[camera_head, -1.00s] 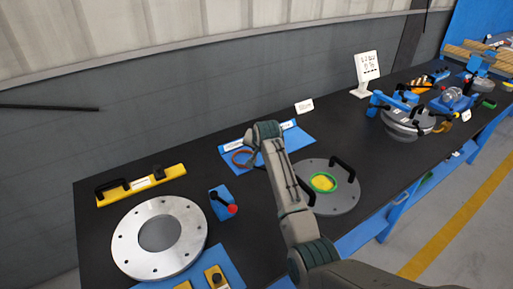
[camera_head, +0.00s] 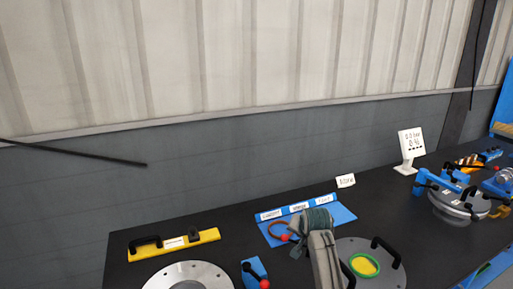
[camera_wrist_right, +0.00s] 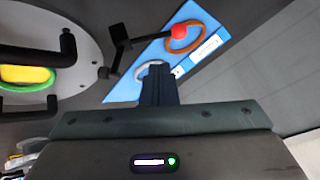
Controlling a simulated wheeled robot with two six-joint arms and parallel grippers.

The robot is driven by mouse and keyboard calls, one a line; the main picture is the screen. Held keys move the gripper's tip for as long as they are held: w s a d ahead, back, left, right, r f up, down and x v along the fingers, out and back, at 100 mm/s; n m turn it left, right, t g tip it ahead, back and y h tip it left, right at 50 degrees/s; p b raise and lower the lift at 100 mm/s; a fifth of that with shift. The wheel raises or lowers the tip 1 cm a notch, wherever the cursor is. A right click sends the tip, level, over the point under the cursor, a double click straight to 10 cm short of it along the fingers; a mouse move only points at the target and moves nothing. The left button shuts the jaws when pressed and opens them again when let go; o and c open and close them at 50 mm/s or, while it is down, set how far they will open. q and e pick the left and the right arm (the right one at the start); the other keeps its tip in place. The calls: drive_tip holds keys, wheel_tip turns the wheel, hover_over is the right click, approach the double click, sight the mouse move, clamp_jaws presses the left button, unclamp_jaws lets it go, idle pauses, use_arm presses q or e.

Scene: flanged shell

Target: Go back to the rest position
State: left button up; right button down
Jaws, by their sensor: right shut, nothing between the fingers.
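My right gripper (camera_wrist_right: 157,72) is shut and empty in the right wrist view, its dark fingers close together in front of the blue mat. In the head view my right arm (camera_head: 322,255) rises from the bottom edge and its wrist overlaps the front of the blue mat (camera_head: 341,213); the fingers are hard to make out there. My left gripper is in neither view now.
A grey disc (camera_head: 395,273) with black handles and a green ring lies right of my arm. A silver flange (camera_head: 205,270), a yellow bar (camera_head: 205,237) and a blue block (camera_head: 252,268) lie left. A sign (camera_head: 411,143) and a blue-clamped shell (camera_head: 450,208) stand right.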

drive_tip(key=s+d+f, duration=0.2)
drive_tip(key=s+f, duration=0.1)
drive_tip(key=s, duration=0.4)
drive_tip(key=s+d+f+n+g, duration=0.1)
drive_tip(key=s+d+f, duration=0.1)
drive_tip(key=s+f, duration=0.2)
drive_tip(key=s+d+f+n, duration=0.1)
drive_tip(key=s+d+f, duration=0.2)
drive_tip(key=s, duration=0.8)
drive_tip(key=shift+f+g+h, duration=0.3)
drive_tip(key=shift+f+h, duration=0.1)
drive_tip(key=shift+f, duration=0.2)
drive_tip(key=s+d+r+n+g, duration=0.2)
drive_tip(key=s+n, duration=0.3)
drive_tip(key=s, duration=2.3)
wheel_tip(320, 180, down, 30)
drive_tip(key=d+g+b, duration=0.1)
drive_tip(key=d, duration=0.2)
drive_tip(key=s+d+f+g+b, duration=0.1)
drive_tip(key=s+f, duration=1.7)
drive_tip(key=f, duration=0.3)
drive_tip(key=shift+s+d+m+g, duration=0.15)
drive_tip(key=shift+m+g, duration=0.15)
drive_tip(key=shift+m, duration=0.1)
